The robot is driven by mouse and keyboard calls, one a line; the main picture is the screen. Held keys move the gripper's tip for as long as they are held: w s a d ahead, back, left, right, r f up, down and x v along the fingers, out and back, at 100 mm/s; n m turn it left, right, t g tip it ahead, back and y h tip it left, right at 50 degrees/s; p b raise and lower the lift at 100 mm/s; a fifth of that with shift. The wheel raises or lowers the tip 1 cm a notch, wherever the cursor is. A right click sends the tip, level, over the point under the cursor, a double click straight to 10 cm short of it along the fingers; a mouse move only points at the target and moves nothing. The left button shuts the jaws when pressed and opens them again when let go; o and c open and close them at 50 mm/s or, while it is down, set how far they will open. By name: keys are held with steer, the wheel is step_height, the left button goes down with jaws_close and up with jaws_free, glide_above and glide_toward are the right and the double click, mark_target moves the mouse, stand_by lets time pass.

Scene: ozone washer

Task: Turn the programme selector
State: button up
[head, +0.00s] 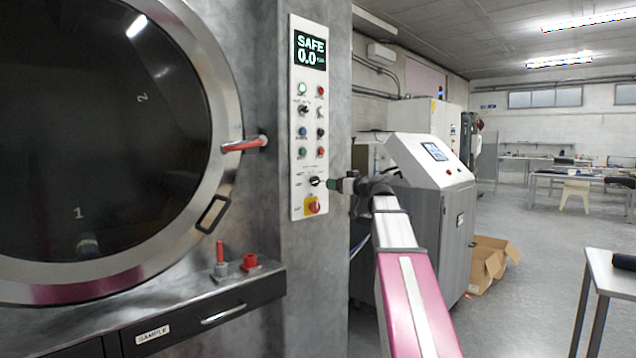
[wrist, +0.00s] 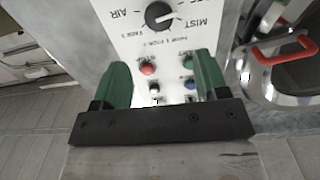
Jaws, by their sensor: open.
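The programme selector (head: 315,181) is a black knob low on the white control panel (head: 296,130). In the wrist view the programme selector (wrist: 159,14) is at the top edge, its white pointer mark visible, with AIR and MIST printed beside it. My gripper (head: 332,183) is close to the panel's right side, level with the selector in the head view. In the wrist view my gripper (wrist: 161,62) has its two green fingers spread apart with nothing between them. The knob appears beyond the fingertips, not between them. I cannot tell whether anything touches.
A grey console (head: 430,190) stands behind my arm.

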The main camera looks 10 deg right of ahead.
mark_target(317, 180)
steer(key=x, duration=1)
steer(key=shift+w+a, duration=0.15)
steer(key=shift+w, duration=0.15)
steer(key=c, duration=0.9)
